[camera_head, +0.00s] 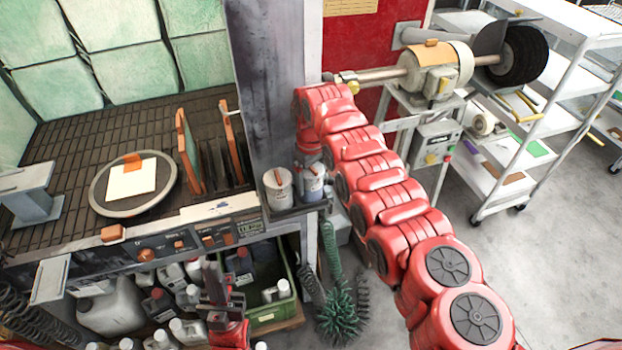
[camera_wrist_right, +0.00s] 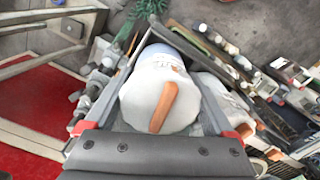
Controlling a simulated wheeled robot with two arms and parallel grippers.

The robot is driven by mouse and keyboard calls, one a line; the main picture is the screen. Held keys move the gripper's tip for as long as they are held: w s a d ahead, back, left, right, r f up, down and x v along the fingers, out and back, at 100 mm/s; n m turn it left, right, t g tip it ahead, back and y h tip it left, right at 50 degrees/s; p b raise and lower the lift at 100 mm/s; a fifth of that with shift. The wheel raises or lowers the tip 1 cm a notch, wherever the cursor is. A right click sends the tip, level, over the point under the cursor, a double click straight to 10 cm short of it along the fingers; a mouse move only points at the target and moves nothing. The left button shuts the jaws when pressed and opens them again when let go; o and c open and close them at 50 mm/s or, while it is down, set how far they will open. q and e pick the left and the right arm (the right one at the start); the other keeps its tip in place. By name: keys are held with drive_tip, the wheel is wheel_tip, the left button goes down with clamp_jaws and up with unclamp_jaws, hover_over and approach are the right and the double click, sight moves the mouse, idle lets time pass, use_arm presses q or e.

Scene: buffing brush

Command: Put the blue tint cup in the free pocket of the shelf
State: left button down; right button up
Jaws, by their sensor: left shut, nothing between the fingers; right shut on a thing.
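The blue tint cup (camera_head: 312,184) is pale blue-grey with a whitish lid and an orange-brown stripe. It is at the right end of the small dark shelf (camera_head: 297,211) on the grey post. My right gripper (camera_head: 309,164) comes down from above and is shut on this cup. In the right wrist view the cup's lid (camera_wrist_right: 160,103) fills the space between the fingers. The cup looks roughly upright; its base is hidden, so I cannot tell if it rests in a pocket. My left gripper (camera_head: 218,288) is shut and empty, low in front of the bench.
A similar whitish cup (camera_head: 278,188) stands on the shelf just left of the held one. A green crate (camera_head: 270,318) and several bottles are below. A green coiled brush (camera_head: 338,305) hangs below the shelf. A buffing machine (camera_head: 436,68) stands behind my right arm.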

drive_tip(key=o, duration=1.3)
drive_tip(key=shift+r, duration=0.3)
wheel_tip(320, 180, up, 8)
drive_tip(key=b, duration=0.3)
drive_tip(key=shift+a+f, duration=0.15)
drive_tip(key=shift+f, duration=0.1)
wheel_tip(320, 180, up, 9)
drive_tip(key=p, duration=0.8)
drive_tip(key=shift+r, duration=0.15)
